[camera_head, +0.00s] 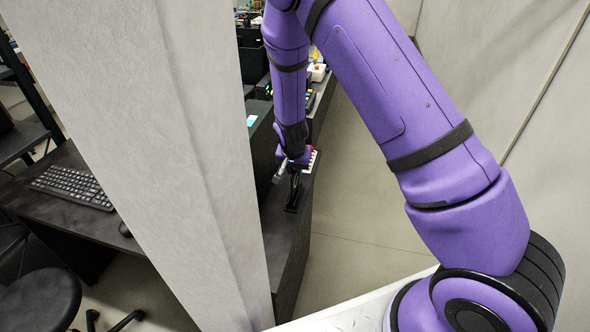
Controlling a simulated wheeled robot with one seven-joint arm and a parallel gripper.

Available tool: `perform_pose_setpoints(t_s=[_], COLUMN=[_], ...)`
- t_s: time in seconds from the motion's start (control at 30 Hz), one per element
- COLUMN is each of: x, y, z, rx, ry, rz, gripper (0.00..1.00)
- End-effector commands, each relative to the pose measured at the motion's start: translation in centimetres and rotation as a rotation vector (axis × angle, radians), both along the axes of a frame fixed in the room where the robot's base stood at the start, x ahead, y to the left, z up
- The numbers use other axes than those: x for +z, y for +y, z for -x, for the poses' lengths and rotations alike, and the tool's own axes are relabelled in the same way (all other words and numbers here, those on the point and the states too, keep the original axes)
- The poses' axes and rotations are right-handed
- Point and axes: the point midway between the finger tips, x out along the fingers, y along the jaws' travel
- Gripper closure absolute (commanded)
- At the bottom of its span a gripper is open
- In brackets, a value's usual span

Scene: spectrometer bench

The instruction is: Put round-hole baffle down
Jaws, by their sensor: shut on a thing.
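My gripper (288,169) is small in the view, at the end of my purple arm, low over the dark bench (277,222) near its right edge. It is shut on a thin dark piece, the round-hole baffle (293,190), which stands out below the fingers. The baffle's hole is too small to make out. I cannot tell whether its lower end touches the bench top. The fingertips are partly hidden by the wrist.
A pale partition (150,130) stands close on the left and hides part of the bench. A white piece with red marks (311,160) is just right of the gripper. Left of the partition are a desk with a keyboard (72,186) and a stool (40,300). The near bench top looks bare.

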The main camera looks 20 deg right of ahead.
Motion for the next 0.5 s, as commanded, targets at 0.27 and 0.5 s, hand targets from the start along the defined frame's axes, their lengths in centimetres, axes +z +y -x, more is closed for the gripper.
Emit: perform_pose_setpoints(t_s=[0.27,0.5], x=[-0.53,-0.83], y=[0.1,0.11], z=[-0.05,-0.04], rx=[0.002,0.001], ry=[-0.002,-0.001], rz=[-0.002,-0.001], gripper=[1.0,0.64])
